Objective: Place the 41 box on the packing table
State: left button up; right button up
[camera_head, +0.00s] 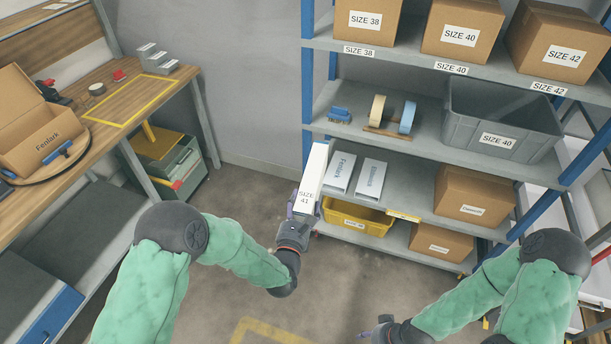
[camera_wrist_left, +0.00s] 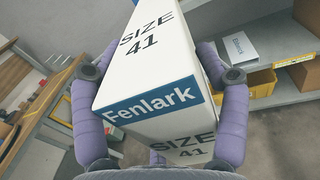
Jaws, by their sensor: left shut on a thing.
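The white size 41 box (camera_head: 312,182) is in my left gripper (camera_head: 303,208), held up in front of the shelf rack. In the left wrist view the box (camera_wrist_left: 148,65) fills the middle, with "SIZE 41" and a blue Fenlark band showing. The left gripper's purple fingers (camera_wrist_left: 160,115) are shut on its two sides. The wooden packing table (camera_head: 120,90) stands at the left, apart from the box, with a yellow taped rectangle (camera_head: 128,100) on its top. My right gripper (camera_head: 381,329) is at the bottom of the head view; whether it is open I cannot tell.
An open Fenlark carton (camera_head: 38,128) sits on a round turntable on the table. The rack's shelf holds two more white boxes (camera_head: 340,172) (camera_head: 370,178), above a yellow bin (camera_head: 356,217). A grey-green cabinet (camera_head: 177,165) stands under the table. Floor between table and rack is clear.

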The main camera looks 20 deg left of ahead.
aim_at(129, 101)
jog(key=i+j+u, duration=0.1)
jog(key=j, duration=0.4)
jog(key=i+j, duration=0.25)
jog(key=j, duration=0.25)
jog(key=i+j+u, duration=0.15)
jog(key=j, duration=0.35)
jog(key=i+j, duration=0.25)
jog(key=j, duration=0.25)
jog(key=i+j+u, duration=0.15)
jog(key=j, duration=0.3)
jog(key=i+j, duration=0.3)
jog(key=j, duration=0.15)
jog(key=i+j+u, duration=0.15)
jog(key=j, duration=0.3)
jog(key=i+j, duration=0.35)
jog(key=j+u, duration=0.05)
jog(key=j, duration=0.05)
